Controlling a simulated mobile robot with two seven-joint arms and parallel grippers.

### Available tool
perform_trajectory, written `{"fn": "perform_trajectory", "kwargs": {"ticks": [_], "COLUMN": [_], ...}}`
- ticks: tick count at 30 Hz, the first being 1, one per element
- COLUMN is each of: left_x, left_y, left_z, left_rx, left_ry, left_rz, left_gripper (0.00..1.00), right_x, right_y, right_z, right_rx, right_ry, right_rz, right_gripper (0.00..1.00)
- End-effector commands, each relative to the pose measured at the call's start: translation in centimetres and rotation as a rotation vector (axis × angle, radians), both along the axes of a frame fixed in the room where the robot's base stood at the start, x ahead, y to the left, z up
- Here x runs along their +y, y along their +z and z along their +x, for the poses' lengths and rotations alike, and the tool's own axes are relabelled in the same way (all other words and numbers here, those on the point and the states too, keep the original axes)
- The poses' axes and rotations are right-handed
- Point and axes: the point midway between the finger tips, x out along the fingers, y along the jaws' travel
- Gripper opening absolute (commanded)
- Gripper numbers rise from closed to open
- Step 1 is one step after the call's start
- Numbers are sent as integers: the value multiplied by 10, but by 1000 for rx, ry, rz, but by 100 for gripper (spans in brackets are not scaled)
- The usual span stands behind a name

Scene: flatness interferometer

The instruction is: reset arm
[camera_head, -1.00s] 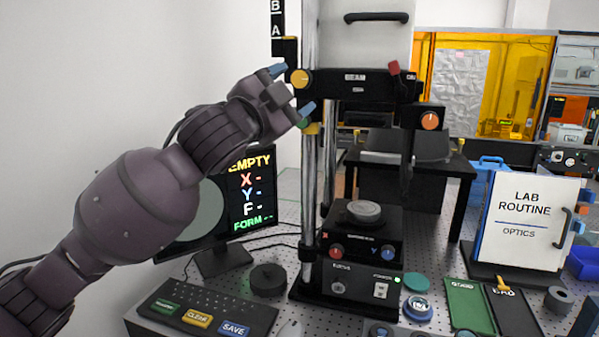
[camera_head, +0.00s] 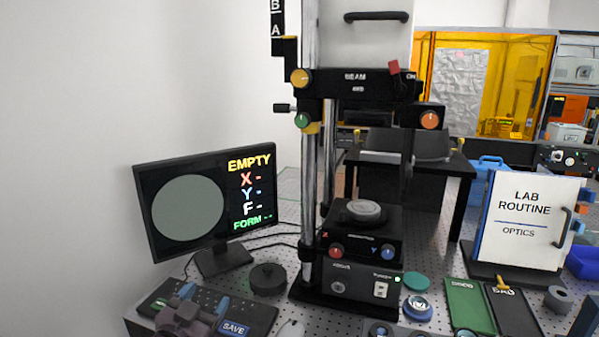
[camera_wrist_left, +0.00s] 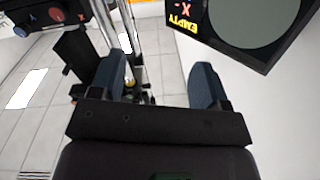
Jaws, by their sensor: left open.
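My left gripper (camera_head: 204,299) is low at the bottom left of the head view, in front of the button panel (camera_head: 262,316) and covering part of it. Its blue fingers are apart with nothing between them. In the left wrist view the same gripper (camera_wrist_left: 157,72) shows both fingers spread and empty. The interferometer (camera_head: 358,232) stands to the right of the gripper, with a round disc (camera_head: 362,210) on its stage. My right gripper does not show.
The monitor (camera_head: 205,208) reading EMPTY stands behind the gripper. A black puck (camera_head: 268,279) lies between panel and instrument. Green and black mats (camera_head: 468,302) and the Lab Routine board (camera_head: 528,220) are at the right.

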Motion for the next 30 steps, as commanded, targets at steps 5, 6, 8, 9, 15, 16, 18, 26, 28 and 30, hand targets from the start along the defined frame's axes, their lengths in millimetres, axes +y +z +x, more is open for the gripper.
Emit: {"fn": "perform_trajectory", "kwargs": {"ticks": [5,6,8,9,15,16,18,26,28,30], "left_x": [33,40,50,56,79,81,84,89,89,89], "left_y": [-79,-95,-119,-134,-199,-206,-220,-241,-242,-241], "left_z": [-51,-64,-84,-99,-177,-187,-209,-247,-247,-247], "left_rx": [154,188,241,277,445,466,510,580,582,581], "left_ry": [96,117,148,169,262,271,291,317,317,317], "left_rz": [-40,-47,-58,-65,-90,-93,-98,-98,-97,-98], "left_gripper": [69,69,69,69,69,69,69,69,69,69], "right_x": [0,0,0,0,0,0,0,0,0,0], "right_y": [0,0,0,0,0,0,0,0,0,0], "right_z": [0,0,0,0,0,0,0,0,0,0], "right_rx": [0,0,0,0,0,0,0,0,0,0], "right_ry": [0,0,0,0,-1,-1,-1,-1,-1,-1], "right_rz": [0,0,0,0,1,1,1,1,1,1], "right_gripper": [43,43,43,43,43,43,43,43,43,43]}}
